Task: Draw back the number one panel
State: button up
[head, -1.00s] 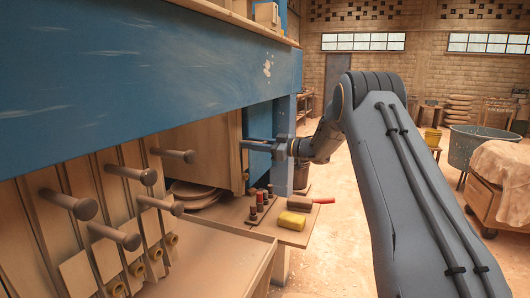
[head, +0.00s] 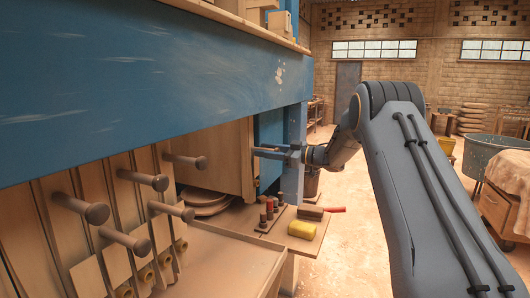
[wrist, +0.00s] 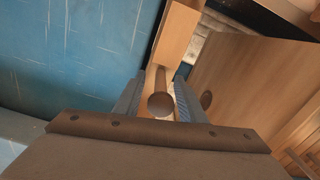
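A tall wooden panel (head: 225,160) stands at the far end of the row under the blue beam. My gripper (head: 268,151) is at its right edge, its two fingers apart. In the wrist view, a round-ended peg (wrist: 160,104) lies between the fingers of my gripper (wrist: 159,95). Narrow gaps show beside its shaft, so the fingers look open around it. The base of the peg is partly hidden. Nearer panels (head: 60,235) carry several round pegs (head: 145,180). I see no number on any panel.
The blue beam (head: 150,75) runs overhead and a blue post (head: 294,150) stands beside my gripper. A low shelf (head: 310,245) holds a yellow block (head: 302,229), a brush and small bottles. A wooden tray (head: 225,260) lies in front.

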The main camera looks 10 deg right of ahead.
jog(key=b+v, duration=0.1)
jog(key=v, duration=0.6)
jog(key=shift+s, duration=0.1)
